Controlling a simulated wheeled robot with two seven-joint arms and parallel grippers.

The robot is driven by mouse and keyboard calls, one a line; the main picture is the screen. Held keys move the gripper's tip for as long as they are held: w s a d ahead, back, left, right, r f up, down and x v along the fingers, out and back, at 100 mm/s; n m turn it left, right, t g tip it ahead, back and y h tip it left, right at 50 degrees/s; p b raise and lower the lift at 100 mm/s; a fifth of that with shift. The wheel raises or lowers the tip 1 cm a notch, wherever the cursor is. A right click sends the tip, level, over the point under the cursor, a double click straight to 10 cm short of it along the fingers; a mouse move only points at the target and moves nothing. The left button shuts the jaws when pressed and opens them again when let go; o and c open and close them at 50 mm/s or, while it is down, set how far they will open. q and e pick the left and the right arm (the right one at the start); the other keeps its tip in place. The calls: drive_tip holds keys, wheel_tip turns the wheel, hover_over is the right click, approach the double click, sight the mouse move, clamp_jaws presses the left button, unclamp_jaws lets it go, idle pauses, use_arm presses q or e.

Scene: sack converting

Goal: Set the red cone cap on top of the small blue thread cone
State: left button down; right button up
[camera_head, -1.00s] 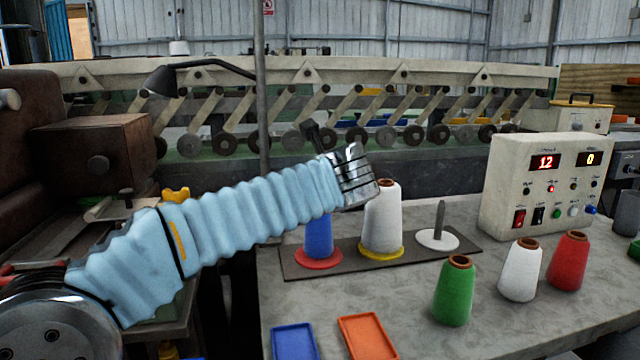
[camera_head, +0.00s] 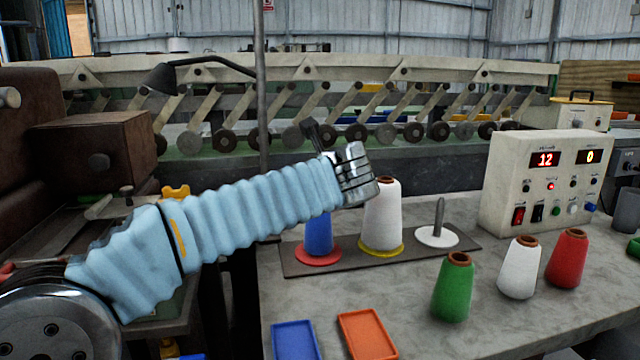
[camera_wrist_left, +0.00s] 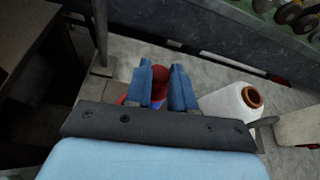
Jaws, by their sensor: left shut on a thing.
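The small blue thread cone (camera_head: 319,236) stands upright on a red disc (camera_head: 318,256) at the left of a dark base board. Its upper part is hidden behind my left wrist in the head view. In the left wrist view my left gripper (camera_wrist_left: 162,77) is shut on the red cone cap (camera_wrist_left: 160,74), held between its two blue fingers. A little blue and red shows just below the fingers, beside the gripper bar. I cannot tell whether the cap touches the cone. The fingers are hidden in the head view. My right gripper is in neither view.
A taller white cone (camera_head: 382,219) on a yellow disc stands close to the right of the blue cone. A bare grey spindle (camera_head: 439,217) follows. Green (camera_head: 453,289), white (camera_head: 519,270) and red (camera_head: 567,260) cones stand at right. Blue (camera_head: 295,341) and orange (camera_head: 367,334) trays lie in front.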

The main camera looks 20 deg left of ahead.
use_arm(q)
drive_tip(key=shift+f, duration=0.45)
drive_tip(key=c, duration=0.9)
unclamp_jaws()
drive_tip(key=shift+s, duration=0.1)
drive_tip(key=v, duration=1.3)
drive_tip(key=shift+s+d+r, duration=0.1)
drive_tip(key=shift+s+d, duration=0.05)
drive_tip(key=shift+s, duration=0.1)
